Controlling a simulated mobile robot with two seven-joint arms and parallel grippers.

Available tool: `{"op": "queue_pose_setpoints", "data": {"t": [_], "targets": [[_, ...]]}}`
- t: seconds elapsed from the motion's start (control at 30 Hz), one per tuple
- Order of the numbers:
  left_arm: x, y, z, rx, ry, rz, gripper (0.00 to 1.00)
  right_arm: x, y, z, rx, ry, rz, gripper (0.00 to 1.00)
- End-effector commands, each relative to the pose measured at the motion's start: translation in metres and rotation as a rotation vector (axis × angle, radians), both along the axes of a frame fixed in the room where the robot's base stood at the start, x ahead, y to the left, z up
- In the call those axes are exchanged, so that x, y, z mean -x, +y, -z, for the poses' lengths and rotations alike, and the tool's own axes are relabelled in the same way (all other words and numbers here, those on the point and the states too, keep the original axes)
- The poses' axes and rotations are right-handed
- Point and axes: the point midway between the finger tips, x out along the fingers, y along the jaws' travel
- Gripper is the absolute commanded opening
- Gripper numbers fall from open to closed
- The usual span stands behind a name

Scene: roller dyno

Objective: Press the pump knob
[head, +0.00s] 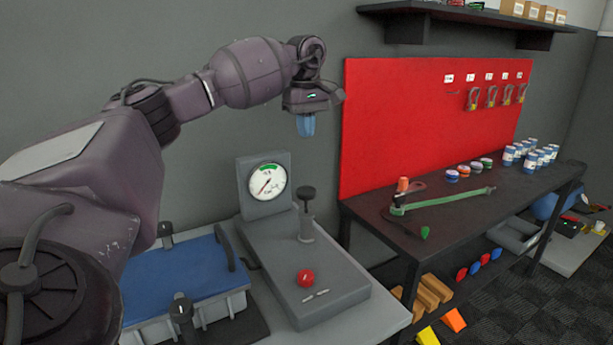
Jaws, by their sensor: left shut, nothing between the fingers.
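The grey pump unit (335,290) stands on the light bench, with a round pressure gauge (267,182) on its upright back panel. A black-topped knob (307,193) stands up on a grey post on the unit; it looks like the pump knob. A red round button (305,278) sits nearer the front of the unit. My left gripper (306,126) points down with its blue fingers shut and empty. In the picture it is straight above the black knob, with a clear gap between them. My right gripper is not in view.
A blue-topped case (185,275) with dark handles lies left of the pump unit. To the right, a dark workbench (450,215) carries a green torque-wrench-like tool (440,202), tape rolls and several cans. A red pegboard (430,120) stands behind it.

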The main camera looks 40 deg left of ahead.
Motion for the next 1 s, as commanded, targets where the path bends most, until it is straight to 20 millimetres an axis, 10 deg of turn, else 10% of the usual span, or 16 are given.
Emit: {"op": "queue_pose_setpoints", "data": {"t": [0.57, 1.0], "targets": [[0.001, 0.001, 0.006, -0.002, 0.005, 0.003, 0.0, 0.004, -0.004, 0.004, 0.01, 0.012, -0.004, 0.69], [0.001, 0.001, 0.076, -0.002, 0.006, 0.003, 0.0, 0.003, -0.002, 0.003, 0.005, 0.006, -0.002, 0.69]]}}
